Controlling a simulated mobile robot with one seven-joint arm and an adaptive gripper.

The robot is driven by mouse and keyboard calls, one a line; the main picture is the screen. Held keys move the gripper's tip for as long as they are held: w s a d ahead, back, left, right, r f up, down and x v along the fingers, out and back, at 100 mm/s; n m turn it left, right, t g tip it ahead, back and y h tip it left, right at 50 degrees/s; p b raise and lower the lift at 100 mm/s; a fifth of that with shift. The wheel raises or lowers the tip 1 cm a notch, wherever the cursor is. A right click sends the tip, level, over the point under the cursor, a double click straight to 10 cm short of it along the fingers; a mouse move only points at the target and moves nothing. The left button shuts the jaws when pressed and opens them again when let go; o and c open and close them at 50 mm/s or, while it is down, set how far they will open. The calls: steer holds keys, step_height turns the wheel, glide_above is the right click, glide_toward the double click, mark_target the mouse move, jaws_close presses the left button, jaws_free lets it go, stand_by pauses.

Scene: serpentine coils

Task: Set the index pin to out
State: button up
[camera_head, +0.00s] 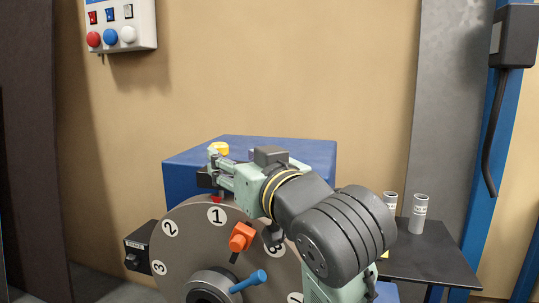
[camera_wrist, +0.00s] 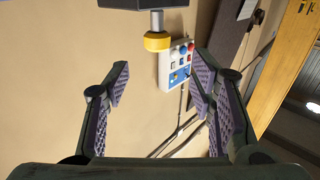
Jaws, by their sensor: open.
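A yellow knob (camera_head: 218,148), which looks like the index pin's head, shows above the top of a grey numbered disc (camera_head: 185,235). In the wrist view the yellow knob (camera_wrist: 158,42) sits on a short metal stem coming from a dark block. A gap of bare stem shows between knob and block. My gripper (camera_head: 210,168) is close by the knob. In the wrist view my gripper (camera_wrist: 161,68) is open and empty, with the knob centred between the fingers but toward the top of the picture. I cannot tell whether anything touches. My gripper and arm hide part of the disc.
The disc carries an orange knob (camera_head: 242,237) and a blue handle (camera_head: 248,281). A blue housing (camera_head: 310,153) stands behind. A button panel (camera_head: 120,25) is on the wall. A dark side table (camera_head: 430,264) with pale cups (camera_head: 418,214) is at right.

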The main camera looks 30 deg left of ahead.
mark_target(222, 150)
steer(key=p+x, duration=0.1)
steer(key=x, duration=0.4)
steer(key=p+x, duration=0.1)
steer(key=x, duration=0.4)
steer(key=shift+w+a+f, duration=0.15)
steer(key=shift+w+f, duration=0.1)
steer(key=shift+w, duration=0.05)
steer(key=shift+c, duration=0.5)
jaws_close()
steer(key=shift+r, duration=0.1)
